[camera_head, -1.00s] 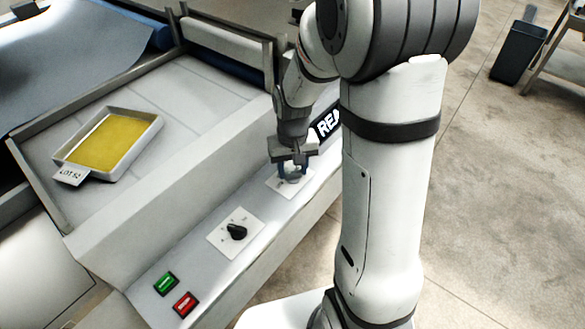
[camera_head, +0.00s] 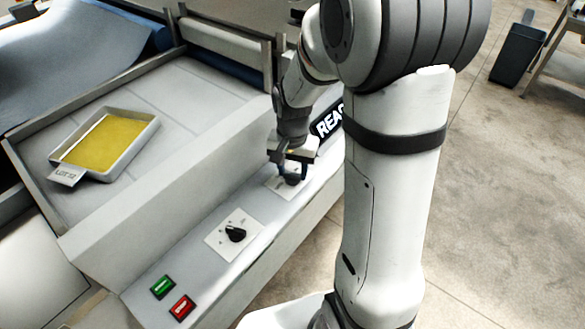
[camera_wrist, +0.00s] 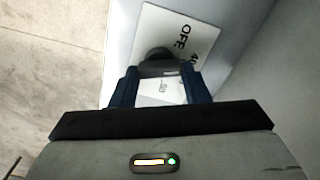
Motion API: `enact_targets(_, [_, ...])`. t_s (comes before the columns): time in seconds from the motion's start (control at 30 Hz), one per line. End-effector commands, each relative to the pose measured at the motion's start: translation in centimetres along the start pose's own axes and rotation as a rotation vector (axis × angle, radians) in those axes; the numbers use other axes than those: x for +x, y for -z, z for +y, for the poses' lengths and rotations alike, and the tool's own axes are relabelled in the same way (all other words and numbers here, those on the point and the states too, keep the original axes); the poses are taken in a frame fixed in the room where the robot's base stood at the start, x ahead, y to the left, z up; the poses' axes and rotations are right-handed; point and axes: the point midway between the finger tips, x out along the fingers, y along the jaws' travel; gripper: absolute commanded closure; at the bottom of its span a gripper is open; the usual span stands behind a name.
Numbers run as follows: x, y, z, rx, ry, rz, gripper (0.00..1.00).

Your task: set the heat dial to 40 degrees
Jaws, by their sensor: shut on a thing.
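The dial (camera_wrist: 157,56) is a dark round knob on a white plate (camera_wrist: 192,35) on the sloping front panel. In the wrist view the plate shows "OFF" near its upper part and a partly cut "40" mark right of it. Another mark is partly visible between the fingers. My gripper (camera_wrist: 160,85) is shut on the dial, one blue finger on each side. In the head view my gripper (camera_head: 290,174) is down at the far plate (camera_head: 274,187). The dial's pointer is hidden, so its setting cannot be read.
A second black dial (camera_head: 235,234) on its own plate, a green button (camera_head: 162,287) and a red button (camera_head: 181,307) sit lower on the panel. A tray (camera_head: 151,128) with a yellow sheet lies on the machine bed. A dark sign (camera_head: 329,120) stands close behind my gripper.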

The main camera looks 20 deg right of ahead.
Motion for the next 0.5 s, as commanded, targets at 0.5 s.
enact_targets(0.5, [-0.08, 0.03, -0.06, 0.001, 0.001, 0.001, 0.43])
